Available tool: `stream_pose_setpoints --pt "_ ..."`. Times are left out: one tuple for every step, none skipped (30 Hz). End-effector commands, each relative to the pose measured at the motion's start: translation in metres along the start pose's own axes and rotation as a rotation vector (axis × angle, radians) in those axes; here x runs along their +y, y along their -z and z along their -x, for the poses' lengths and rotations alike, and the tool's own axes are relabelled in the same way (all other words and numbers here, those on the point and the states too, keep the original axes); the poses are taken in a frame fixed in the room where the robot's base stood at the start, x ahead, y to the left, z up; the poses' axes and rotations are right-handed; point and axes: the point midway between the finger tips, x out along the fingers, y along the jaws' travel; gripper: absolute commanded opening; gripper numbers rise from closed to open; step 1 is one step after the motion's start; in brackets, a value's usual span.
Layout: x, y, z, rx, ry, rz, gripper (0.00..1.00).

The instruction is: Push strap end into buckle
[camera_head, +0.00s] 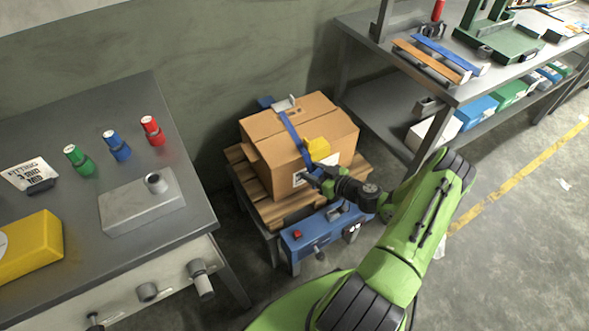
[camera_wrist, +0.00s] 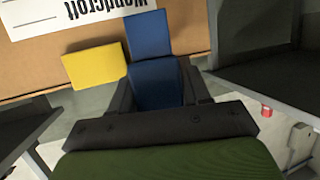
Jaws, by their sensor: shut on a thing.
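A cardboard box (camera_head: 265,128) sits on a wooden pallet. A blue strap (camera_head: 294,130) runs over its top and down the near side; it also shows in the wrist view (camera_wrist: 149,34). My gripper (camera_head: 314,178) is at the box's near side, shut on the strap's lower part; in the wrist view the gripper (camera_wrist: 157,85) has blue between its jaws. A small pale metal piece, seemingly the buckle (camera_head: 285,103), lies at the strap on the box's far top edge, apart from my gripper. The exact strap tip is hidden by the jaws.
A yellow block (camera_head: 317,148) is at the box's edge, just beside the strap; it also shows in the wrist view (camera_wrist: 95,64). A grey bench (camera_head: 75,140) is left, a shelf (camera_head: 455,85) right.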

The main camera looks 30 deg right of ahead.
Motion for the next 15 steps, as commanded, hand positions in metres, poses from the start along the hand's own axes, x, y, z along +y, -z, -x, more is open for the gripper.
stream_pose_setpoints --pt "0.013 -0.03 0.0 -0.006 -0.051 -0.02 0.16" --pt "0.021 -0.044 0.002 -0.01 -0.083 -0.029 0.16" --pt "0.031 -0.061 0.004 -0.013 -0.121 -0.041 0.16" --pt "0.037 -0.073 0.007 -0.015 -0.149 -0.047 0.16" --pt "0.042 -0.084 0.009 -0.018 -0.172 -0.055 0.16" --pt "0.048 -0.095 0.011 -0.02 -0.2 -0.061 0.16" --pt "0.052 -0.102 0.013 -0.022 -0.216 -0.066 0.16" --pt "0.055 -0.108 0.014 -0.024 -0.23 -0.068 0.16" --pt "0.058 -0.114 0.016 -0.025 -0.245 -0.072 0.16" --pt "0.059 -0.117 0.017 -0.026 -0.252 -0.074 0.16" --pt "0.06 -0.118 0.018 -0.026 -0.258 -0.075 0.16" --pt "0.061 -0.119 0.019 -0.026 -0.262 -0.075 0.16" --pt "0.061 -0.119 0.019 -0.027 -0.263 -0.075 0.16" --pt "0.062 -0.119 0.019 -0.027 -0.263 -0.075 0.16" --pt "0.061 -0.118 0.019 -0.027 -0.263 -0.075 0.16"
